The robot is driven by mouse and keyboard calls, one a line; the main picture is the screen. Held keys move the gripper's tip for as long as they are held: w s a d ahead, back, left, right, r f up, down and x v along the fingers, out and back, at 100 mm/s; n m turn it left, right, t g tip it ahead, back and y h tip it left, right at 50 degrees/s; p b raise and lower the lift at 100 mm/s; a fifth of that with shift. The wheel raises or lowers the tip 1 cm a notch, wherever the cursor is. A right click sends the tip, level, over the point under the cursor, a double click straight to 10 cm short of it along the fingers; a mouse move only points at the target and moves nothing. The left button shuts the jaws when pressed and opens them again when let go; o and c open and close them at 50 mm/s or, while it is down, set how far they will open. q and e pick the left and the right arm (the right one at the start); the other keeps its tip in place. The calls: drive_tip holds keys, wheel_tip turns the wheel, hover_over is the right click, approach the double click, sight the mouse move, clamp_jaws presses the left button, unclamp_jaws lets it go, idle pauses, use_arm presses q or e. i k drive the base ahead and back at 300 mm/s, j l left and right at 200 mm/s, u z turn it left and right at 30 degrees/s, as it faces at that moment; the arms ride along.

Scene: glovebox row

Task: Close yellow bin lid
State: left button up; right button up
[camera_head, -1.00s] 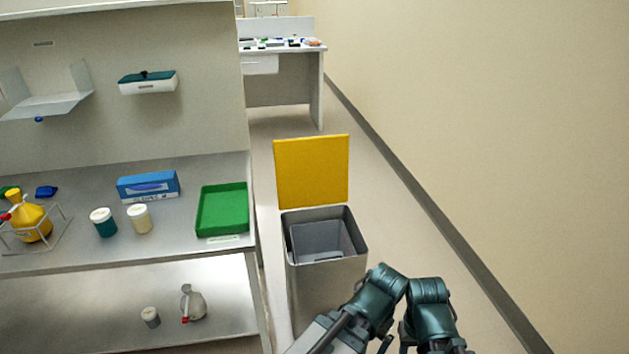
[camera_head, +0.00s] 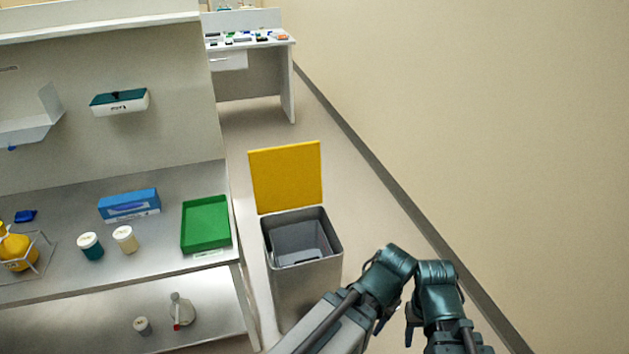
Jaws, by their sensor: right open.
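The yellow lid (camera_head: 286,177) of the bin stands upright, open, at the back edge of the grey bin (camera_head: 303,288). The bin's top is uncovered and its grey inner bucket (camera_head: 299,242) shows. My right gripper (camera_head: 395,328) is low in the picture, to the right of the bin and apart from it. Its dark fingers are spread, with nothing seen between them; my own arm links partly hide it. The lid is well above and left of this gripper in the picture. My left gripper is out of view.
A steel bench (camera_head: 165,185) stands left of the bin, with a green tray (camera_head: 206,224), a blue box (camera_head: 129,205) and jars. A plain wall (camera_head: 480,120) runs along the right. A far table (camera_head: 250,42) stands behind. Floor between bin and wall is clear.

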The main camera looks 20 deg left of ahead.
sight(284, 178)
drive_tip(key=z, duration=0.75)
drive_tip(key=i+u, duration=0.2)
drive_tip(key=i, duration=0.4)
drive_tip(key=i+u, duration=0.2)
drive_tip(key=i, duration=0.4)
drive_tip(key=i+l+u, duration=0.2)
drive_tip(key=i, duration=0.4)
drive_tip(key=i+j+u, duration=0.15)
drive_tip(key=i+u, duration=0.25)
drive_tip(key=i, duration=0.3)
drive_tip(key=i+u, duration=0.4)
drive_tip(key=i, duration=0.25)
drive_tip(key=i+l+u, duration=0.4)
drive_tip(key=i, duration=0.3)
drive_tip(key=i+j+u, duration=0.15)
drive_tip(key=i, duration=0.6)
drive_tip(key=i+l+u, duration=0.15)
drive_tip(key=i, duration=0.65)
drive_tip(key=i+u, duration=0.2)
drive_tip(key=i, duration=0.55)
drive_tip(key=u, duration=3.65)
drive_tip(key=j+u, duration=0.15)
